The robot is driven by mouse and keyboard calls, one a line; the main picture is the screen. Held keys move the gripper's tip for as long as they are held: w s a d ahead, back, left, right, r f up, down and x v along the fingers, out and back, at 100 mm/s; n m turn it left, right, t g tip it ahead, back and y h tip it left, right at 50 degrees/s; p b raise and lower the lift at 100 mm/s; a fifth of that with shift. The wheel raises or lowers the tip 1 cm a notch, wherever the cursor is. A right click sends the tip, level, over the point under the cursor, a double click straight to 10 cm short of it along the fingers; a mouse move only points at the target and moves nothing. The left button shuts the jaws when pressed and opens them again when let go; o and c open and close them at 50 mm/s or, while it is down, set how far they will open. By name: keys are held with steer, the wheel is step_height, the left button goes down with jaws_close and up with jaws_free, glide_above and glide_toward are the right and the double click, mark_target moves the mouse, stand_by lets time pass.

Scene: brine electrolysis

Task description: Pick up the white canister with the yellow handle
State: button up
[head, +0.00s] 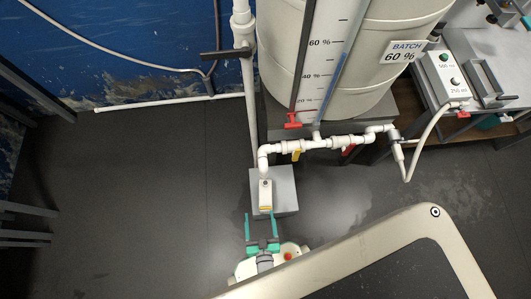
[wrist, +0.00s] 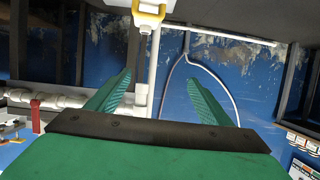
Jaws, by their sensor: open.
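The small white canister (head: 265,190) stands upright on a grey block (head: 287,188) in the head view, under the white pipe elbow. Its yellow handle (head: 265,209) is on the side toward my gripper. In the wrist view the yellow handle (wrist: 149,17) is at the top edge, and most of the canister is cut off there. My gripper (head: 260,214) has green fingers spread apart and pointing toward the canister, just short of it. The same gripper (wrist: 158,75) is open in the wrist view with nothing held between the fingers.
White pipes with valves (head: 318,143) run above and right of the block. A large cream tank (head: 340,65) marked 60 % stands behind on a grey plinth. A vertical white pipe (head: 247,90) stands by the blue wall. The dark floor at left (head: 130,200) is clear.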

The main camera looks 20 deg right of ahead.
steer(key=m+g+h, duration=0.1)
glide_toward(265, 194)
steer(key=s+a+r, duration=0.1)
steer(key=shift+w+d+f, duration=0.15)
steer(key=shift+d+f, duration=0.05)
steer(key=shift+f, duration=0.3)
steer(key=shift+d+x, duration=0.15)
steer(key=shift+x, duration=2.45)
steer(key=shift+d+x, duration=0.15)
steer(key=shift+x, duration=2.5)
steer(key=c, duration=1.8)
jaws_close()
steer(key=shift+r, duration=0.15)
